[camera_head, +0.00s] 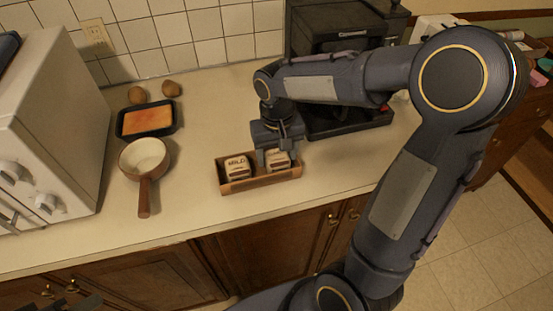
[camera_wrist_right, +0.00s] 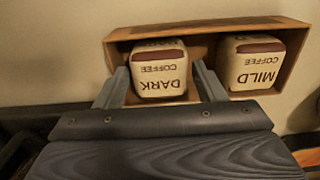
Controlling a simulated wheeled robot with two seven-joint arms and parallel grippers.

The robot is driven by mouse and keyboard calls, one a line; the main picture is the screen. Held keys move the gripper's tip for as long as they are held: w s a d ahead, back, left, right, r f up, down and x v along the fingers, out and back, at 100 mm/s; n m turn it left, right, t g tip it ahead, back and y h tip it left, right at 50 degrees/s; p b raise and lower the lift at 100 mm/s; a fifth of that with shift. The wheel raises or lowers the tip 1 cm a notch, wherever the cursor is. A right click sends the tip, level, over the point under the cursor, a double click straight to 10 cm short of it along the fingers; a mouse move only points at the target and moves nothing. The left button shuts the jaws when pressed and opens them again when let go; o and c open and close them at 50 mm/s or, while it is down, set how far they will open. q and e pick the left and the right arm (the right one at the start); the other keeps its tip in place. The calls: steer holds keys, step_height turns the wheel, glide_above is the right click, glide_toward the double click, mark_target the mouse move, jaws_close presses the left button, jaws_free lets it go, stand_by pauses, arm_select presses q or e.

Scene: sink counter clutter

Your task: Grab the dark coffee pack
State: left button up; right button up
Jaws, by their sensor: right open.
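The dark coffee pack (camera_head: 278,161) is a small cream pack with a brown band. It sits in the right part of a shallow wooden box (camera_head: 233,188) on the counter. In the right wrist view the pack (camera_wrist_right: 158,72) shows its DARK COFFEE label upside down. My right gripper (camera_head: 276,155) is over it from above, open, with one finger on each side of the pack (camera_wrist_right: 161,86); I cannot tell whether they touch it. The mild coffee pack (camera_head: 238,167) stands beside it, outside the fingers. A dark part of my left gripper (camera_head: 78,303) shows at the lower left edge.
A brown pan (camera_head: 146,156), a black tray with an orange slab (camera_head: 147,119) and two potatoes (camera_head: 171,88) are on the left, near a white oven (camera_head: 50,130). A black coffee machine (camera_head: 325,40) stands behind my right arm. The counter in front of the pan is clear.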

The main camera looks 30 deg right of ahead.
steer(key=shift+f, duration=0.55)
steer(key=c, duration=0.7)
steer(key=shift+r, duration=0.1)
steer(key=shift+c, duration=0.2)
